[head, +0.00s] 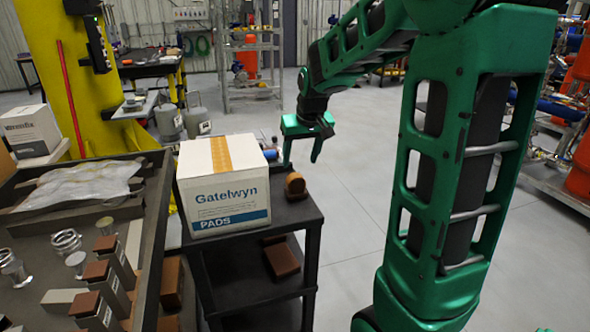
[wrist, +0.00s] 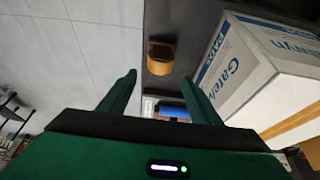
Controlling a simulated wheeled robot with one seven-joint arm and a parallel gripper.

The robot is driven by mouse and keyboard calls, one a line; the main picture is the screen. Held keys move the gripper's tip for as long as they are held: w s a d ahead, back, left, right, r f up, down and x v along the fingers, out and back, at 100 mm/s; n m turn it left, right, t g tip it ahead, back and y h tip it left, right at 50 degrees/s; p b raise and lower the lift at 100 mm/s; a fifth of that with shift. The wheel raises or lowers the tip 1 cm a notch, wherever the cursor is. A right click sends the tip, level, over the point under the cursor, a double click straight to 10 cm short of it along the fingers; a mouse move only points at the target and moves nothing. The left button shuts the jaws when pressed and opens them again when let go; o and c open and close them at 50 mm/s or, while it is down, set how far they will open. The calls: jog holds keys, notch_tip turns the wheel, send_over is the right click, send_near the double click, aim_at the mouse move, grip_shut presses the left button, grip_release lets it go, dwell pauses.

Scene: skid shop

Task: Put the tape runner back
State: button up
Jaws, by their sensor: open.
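My gripper (head: 302,157) hangs over the far right edge of a dark cart (head: 235,262), to the right of a white box. In the wrist view, its two fingers (wrist: 160,80) are apart with nothing held between them. A blue roll-like thing with a pale and dark part (wrist: 174,112) lies on the cart top between the fingers in that view. It shows partly behind the box in the head view (head: 258,153). A brown, round-topped block (head: 295,186) stands nearer on the cart, also in the wrist view (wrist: 160,58). I cannot tell for sure which is the tape runner.
The white Gatelwyn pads box (head: 222,186) fills much of the cart top. A brown block (head: 281,260) lies on the shelf below. Open floor (head: 350,220) lies right of the cart.

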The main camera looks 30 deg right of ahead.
jog(key=s+a+f+m+g, duration=0.1)
jog(key=s+a+f+g, duration=0.1)
jog(key=s, duration=1.4)
jog(key=s+a+f+m+g+y, duration=0.1)
jog(key=s+a+f+m+g, duration=0.1)
jog(key=s, duration=1.4)
jog(key=shift+s+a+g, duration=0.15)
jog(key=shift+s+g, duration=0.15)
jog(key=shift+f, duration=0.1)
